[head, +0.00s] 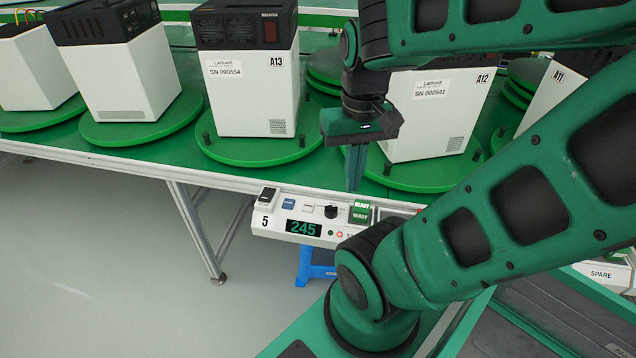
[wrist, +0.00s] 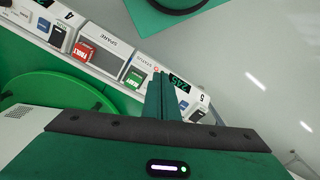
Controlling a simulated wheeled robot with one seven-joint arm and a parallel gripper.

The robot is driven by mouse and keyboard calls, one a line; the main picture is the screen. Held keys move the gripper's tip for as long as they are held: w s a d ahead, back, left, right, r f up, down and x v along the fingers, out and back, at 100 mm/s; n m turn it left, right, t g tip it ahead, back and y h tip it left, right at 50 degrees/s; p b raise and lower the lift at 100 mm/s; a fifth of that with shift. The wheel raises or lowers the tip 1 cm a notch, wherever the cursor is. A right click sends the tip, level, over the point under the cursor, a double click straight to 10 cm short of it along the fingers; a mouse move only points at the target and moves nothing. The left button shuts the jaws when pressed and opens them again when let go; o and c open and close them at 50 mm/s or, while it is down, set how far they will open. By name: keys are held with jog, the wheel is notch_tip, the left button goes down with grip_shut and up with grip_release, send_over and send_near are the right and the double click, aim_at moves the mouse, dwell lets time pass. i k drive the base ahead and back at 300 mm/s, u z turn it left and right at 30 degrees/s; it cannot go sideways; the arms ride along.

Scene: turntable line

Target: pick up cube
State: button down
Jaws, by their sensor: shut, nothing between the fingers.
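A small green cube marked READY (head: 360,212) sits on the white control panel (head: 275,226) numbered 5, at the table's front edge. It also shows in the wrist view (wrist: 134,78), just left of the fingers. In the wrist view the fingers (wrist: 160,88) partly cover the panel's display.
White machines with black tops, such as A13 (head: 240,95) and A12 (head: 425,125), stand on green turntables (head: 260,148) behind the panel. Dark pegs rise from the turntables. A blue stand (head: 313,268) is below the panel. Floor at the left is clear.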

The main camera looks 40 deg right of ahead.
aim_at(360, 208)
jog(key=u, duration=1.25)
jog(key=k, duration=1.45)
jog(key=u, duration=0.1)
